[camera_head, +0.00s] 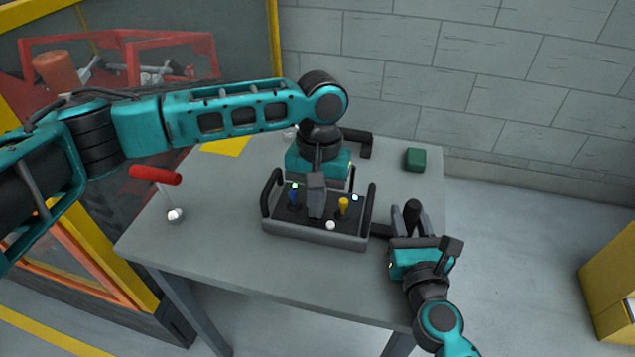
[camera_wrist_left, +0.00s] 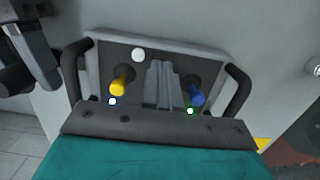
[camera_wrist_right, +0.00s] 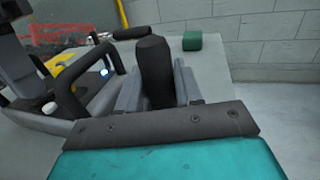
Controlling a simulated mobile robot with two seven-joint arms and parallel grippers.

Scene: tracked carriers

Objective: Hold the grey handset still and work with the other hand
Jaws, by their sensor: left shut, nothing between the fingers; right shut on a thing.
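The grey handset (camera_head: 315,240) lies on the table with a black bar handle at each side. Its top has a blue stick (camera_head: 294,196), a yellow stick (camera_head: 343,206) and a white knob (camera_head: 330,225); they also show in the left wrist view, with the yellow stick (camera_wrist_left: 119,87) at left. My left gripper (camera_head: 315,207) is shut and empty, pointing down between the two sticks. My right gripper (camera_wrist_right: 157,92) is shut on a black upright grip (camera_wrist_right: 155,65), right of the handset. Whether this grip belongs to the handset is hidden.
A red-handled lever (camera_head: 155,176) stands on the table (camera_head: 200,235) at left. A green block (camera_head: 415,159) sits at the back right, and a yellow patch (camera_head: 226,146) lies at the back left. A grey block wall (camera_head: 500,90) is behind. A yellow box (camera_head: 612,290) is at far right.

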